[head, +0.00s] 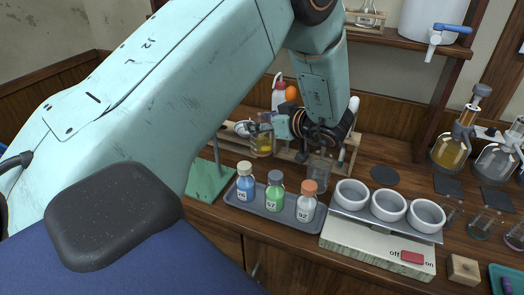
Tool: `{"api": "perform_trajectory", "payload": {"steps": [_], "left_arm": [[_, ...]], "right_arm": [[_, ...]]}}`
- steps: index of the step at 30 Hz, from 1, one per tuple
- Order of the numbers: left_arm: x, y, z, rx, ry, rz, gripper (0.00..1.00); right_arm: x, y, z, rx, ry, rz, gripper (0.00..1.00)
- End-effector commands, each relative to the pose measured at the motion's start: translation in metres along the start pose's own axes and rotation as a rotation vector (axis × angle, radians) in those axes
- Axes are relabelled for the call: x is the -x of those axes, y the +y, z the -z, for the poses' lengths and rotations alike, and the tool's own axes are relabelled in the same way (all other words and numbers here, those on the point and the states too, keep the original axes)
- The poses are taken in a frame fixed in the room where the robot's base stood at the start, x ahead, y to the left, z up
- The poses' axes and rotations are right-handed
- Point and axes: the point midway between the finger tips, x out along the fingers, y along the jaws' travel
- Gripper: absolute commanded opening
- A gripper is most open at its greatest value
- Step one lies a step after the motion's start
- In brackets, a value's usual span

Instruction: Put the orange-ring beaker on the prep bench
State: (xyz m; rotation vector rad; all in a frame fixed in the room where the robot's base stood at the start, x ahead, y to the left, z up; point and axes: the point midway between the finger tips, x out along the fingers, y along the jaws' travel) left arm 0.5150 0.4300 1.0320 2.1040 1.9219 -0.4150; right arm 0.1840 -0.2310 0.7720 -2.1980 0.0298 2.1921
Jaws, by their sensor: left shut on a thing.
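My left gripper (272,130) reaches down over the wooden bench (388,154) with its fingers pointing left. It is shut on a small glass beaker with yellow-orange colour in it (262,146), which I take for the orange-ring beaker. The beaker looks about upright, above the back of the bench behind the bottle tray. The ring itself is too small to make out clearly, and I cannot tell how far the base is from the surface. My right gripper is not in view.
A grey tray (257,207) holds blue, green and white bottles. A clear glass vessel (320,172) stands behind it. Flasks (449,152) and small beakers (487,224) stand farther right. A dark round pad (385,175) is bare.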

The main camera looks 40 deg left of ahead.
Motion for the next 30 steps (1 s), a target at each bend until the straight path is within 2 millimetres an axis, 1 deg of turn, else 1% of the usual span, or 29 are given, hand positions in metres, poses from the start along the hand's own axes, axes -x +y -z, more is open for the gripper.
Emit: {"api": "perform_trajectory", "payload": {"steps": [1, 3, 11, 15, 18, 26, 27, 30], "left_arm": [[-0.004, 0.0, -0.009, -0.002, 0.001, 0.0, 0.0], [-0.007, 0.0, -0.018, -0.002, 0.001, 0.0, 0.0], [-0.015, 0.001, -0.035, -0.001, 0.001, -0.001, 0.0], [-0.024, 0.001, -0.052, -0.001, 0.0, 0.0, 0.0], [-0.028, 0.001, -0.061, -0.001, 0.001, 0.0, 0.0], [-0.029, 0.003, -0.061, 0.001, 0.001, -0.001, 0.0], [-0.029, 0.002, -0.062, 0.001, 0.0, -0.001, 0.56], [-0.029, 0.002, -0.061, 0.0, 0.0, -0.001, 0.65]], "right_arm": [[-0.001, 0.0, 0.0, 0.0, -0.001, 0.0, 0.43], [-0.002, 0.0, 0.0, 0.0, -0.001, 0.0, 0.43], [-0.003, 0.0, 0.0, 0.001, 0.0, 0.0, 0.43], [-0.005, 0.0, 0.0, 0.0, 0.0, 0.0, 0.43], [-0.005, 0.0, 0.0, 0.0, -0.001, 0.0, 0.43], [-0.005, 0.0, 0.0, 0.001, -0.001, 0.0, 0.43], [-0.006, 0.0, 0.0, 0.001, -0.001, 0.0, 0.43], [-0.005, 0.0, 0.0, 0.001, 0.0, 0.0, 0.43]]}}
